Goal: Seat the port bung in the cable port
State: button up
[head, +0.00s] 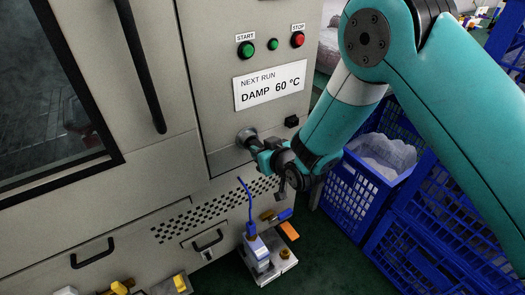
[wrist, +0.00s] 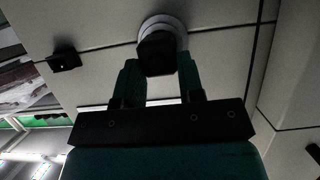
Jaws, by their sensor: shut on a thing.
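The cable port (head: 246,135) is a round grey collar on the front panel of the machine, below the DAMP 60 °C label. In the wrist view its pale ring (wrist: 163,20) shows behind the bung. My gripper (head: 260,150) is right at the port, its fingers pointing towards the panel. In the wrist view my gripper (wrist: 158,72) is shut on the dark port bung (wrist: 157,54), which is in front of the ring and overlaps its lower part. The bung's far end is hidden, so I cannot tell whether it is inside the port or only touching it.
A small black fitting (head: 291,121) sticks out right of the port. A blue crate (head: 352,190) stands at the right. A drawer handle (head: 208,240) is lower on the panel.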

jog(key=shift+w+a, duration=0.1)
jog(key=shift+w, duration=0.1)
jog(key=o, duration=1.2)
